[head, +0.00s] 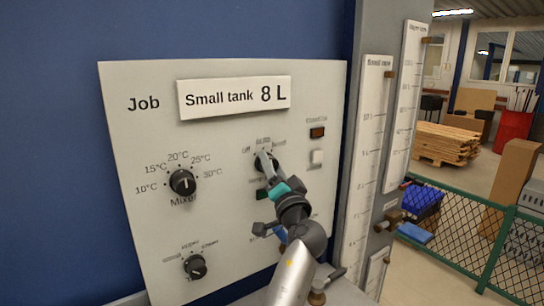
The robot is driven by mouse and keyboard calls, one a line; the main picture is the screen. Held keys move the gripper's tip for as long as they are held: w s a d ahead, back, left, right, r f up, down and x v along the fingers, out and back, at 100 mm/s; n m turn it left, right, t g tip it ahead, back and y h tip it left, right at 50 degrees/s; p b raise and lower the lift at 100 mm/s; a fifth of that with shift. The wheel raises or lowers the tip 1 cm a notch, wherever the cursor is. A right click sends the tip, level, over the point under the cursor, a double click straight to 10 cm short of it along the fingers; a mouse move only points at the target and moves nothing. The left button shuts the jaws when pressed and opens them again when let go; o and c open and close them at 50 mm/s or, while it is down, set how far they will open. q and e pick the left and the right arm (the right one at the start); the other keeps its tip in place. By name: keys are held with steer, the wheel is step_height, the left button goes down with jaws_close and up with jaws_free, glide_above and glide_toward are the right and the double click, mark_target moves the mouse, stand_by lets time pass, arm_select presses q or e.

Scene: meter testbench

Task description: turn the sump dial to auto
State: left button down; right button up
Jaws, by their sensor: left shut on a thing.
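A black dial (274,163) sits right of centre on the pale panel, with small labels around its top. The left label looks like "off"; the top and right ones are too small to read surely. My left gripper (265,163) reaches up from below, its fingers shut on this dial. The fingers hide much of the knob, so its pointer direction cannot be told. The dial's name below is mostly covered by my gripper. My right gripper is not in view.
The panel (135,150) also bears a mixer dial (183,183), a lower dial (195,267), a dark orange lamp (317,133) and a white switch (317,157). Tall gauges (366,150) and small valves (390,220) stand at right.

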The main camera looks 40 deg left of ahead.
arm_select(q)
steer(key=shift+m+t+h+p, duration=0.3)
steer(key=shift+m+h+p, duration=0.3)
steer(key=shift+m+p, duration=0.85)
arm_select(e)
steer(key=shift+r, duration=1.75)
arm_select(q)
steer(key=shift+c, duration=1.5)
jaws_free()
steer(key=shift+f, duration=0.1)
